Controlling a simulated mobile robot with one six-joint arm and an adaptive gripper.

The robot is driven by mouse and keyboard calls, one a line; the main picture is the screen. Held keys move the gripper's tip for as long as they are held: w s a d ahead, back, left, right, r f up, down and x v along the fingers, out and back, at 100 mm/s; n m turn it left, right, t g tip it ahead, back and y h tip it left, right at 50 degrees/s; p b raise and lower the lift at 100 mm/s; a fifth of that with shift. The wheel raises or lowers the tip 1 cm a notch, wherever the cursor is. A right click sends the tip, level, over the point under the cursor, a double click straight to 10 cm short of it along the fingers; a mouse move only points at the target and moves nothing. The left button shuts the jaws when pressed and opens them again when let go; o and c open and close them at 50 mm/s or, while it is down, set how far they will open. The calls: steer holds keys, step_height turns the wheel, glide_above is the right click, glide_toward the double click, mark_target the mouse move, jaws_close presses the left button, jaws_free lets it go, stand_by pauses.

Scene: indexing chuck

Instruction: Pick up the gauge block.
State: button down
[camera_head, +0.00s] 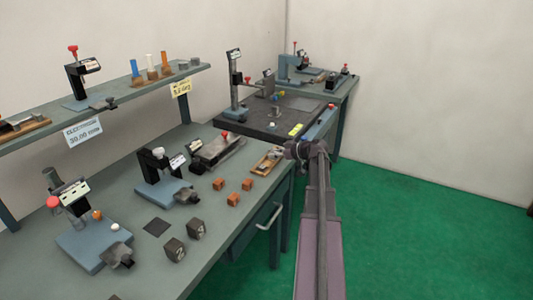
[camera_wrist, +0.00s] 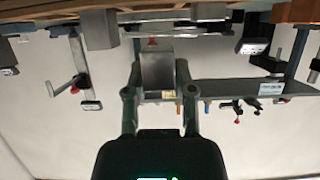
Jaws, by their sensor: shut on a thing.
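The gauge block (camera_wrist: 157,72) is a plain grey rectangular block in the wrist view. It sits between the two fingertips of my gripper (camera_wrist: 158,80), which is shut on it. In the head view my arm reaches away toward the far end of the long bench, and its end (camera_head: 308,150) is small and dark there. My fingers and the block cannot be made out in that view.
The long bench (camera_head: 140,205) carries gauge stands, several small brown blocks (camera_head: 233,199) and two dark blocks (camera_head: 196,229). A black surface plate (camera_head: 270,118) with a tall height gauge (camera_head: 235,85) stands beyond. A shelf (camera_head: 125,92) runs along the left. Green floor (camera_head: 430,230) is clear at right.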

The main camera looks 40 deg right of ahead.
steer(key=s+d+r+p, duration=0.1)
steer(key=s+d, duration=0.2)
steer(key=s, duration=0.9)
steer(key=shift+s+d, duration=0.1)
steer(key=shift+d, duration=0.05)
steer(key=shift+r, duration=0.1)
step_height(320, 180, up, 6)
steer(key=p, duration=0.6)
steer(key=shift+r+p, duration=0.2)
steer(key=shift+p, duration=0.1)
